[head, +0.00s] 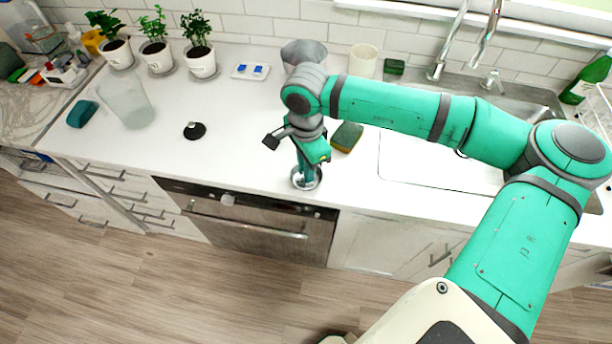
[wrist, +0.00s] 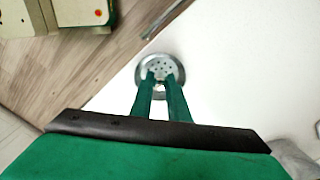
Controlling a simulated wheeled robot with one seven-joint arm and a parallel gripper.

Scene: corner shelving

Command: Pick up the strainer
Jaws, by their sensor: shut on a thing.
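The strainer (wrist: 176,66) is a small round metal disc with holes, seen from above in the wrist view. In the head view the strainer (head: 306,184) is at the front edge of the white counter, below my arm. My gripper (wrist: 160,80) points down at it, with both green fingers close together and shut on the middle of the strainer. In the head view my gripper (head: 307,172) is partly hidden by the wrist. I cannot tell whether the strainer touches the counter or is slightly above it.
A black round stopper (head: 195,131) lies on the counter to the left. A sponge (head: 347,136) lies right of my gripper, beside the sink (head: 430,165). A grey container (head: 303,52) and a cream cup (head: 363,60) stand behind. The counter's front edge is close to the strainer.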

